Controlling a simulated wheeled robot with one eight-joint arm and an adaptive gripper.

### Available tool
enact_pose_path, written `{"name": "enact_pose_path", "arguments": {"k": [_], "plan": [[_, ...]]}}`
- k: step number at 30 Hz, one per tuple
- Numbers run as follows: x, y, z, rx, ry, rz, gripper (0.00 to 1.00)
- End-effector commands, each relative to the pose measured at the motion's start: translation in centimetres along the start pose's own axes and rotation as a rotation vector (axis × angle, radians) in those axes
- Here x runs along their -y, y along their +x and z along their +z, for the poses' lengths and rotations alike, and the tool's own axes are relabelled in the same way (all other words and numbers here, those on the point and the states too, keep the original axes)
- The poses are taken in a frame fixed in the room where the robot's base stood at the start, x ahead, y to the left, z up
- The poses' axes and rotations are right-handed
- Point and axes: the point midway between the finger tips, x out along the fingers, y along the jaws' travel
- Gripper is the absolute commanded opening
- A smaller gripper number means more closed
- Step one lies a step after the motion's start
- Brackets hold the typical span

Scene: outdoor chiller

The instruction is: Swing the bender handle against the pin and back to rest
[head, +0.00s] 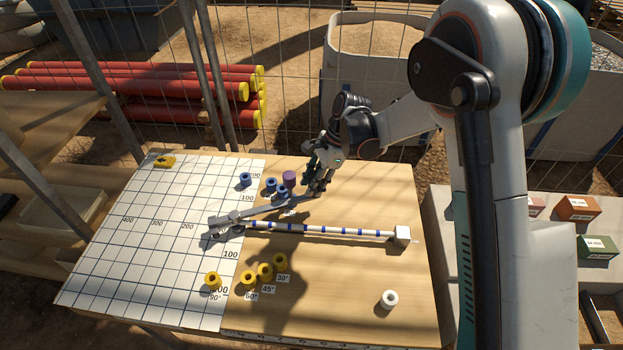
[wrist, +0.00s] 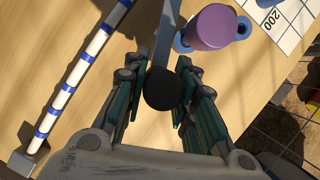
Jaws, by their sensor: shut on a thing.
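The grey bender handle (head: 262,210) runs from the bender head (head: 222,225) on the grid sheet toward the back right of the table. In the wrist view the handle (wrist: 168,25) ends in a round black knob (wrist: 163,88). My gripper (head: 318,188) is shut on this knob, with a finger on each side in the wrist view (wrist: 165,92). A purple pin (head: 290,178) stands upright behind the handle among blue rings. In the wrist view the pin (wrist: 212,28) is just right of the handle, apart from the knob; contact with the bar is unclear.
A white tube with blue bands (head: 320,231) lies in front of the handle, ending at a white block (head: 403,235). Several yellow rings (head: 249,278) sit by angle labels at the front. A white ring (head: 389,299) lies front right. The right of the table is mostly clear.

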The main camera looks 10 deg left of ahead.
Motion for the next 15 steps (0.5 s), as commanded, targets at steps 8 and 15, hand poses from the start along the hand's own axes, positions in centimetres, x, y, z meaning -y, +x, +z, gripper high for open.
{"name": "enact_pose_path", "arguments": {"k": [8, 15], "plan": [[-4.5, 0.3, 0.3, 0.001, 0.172, -0.072, 0.00], [-7.7, 0.6, 1.1, 0.000, 0.281, -0.115, 0.00]]}}
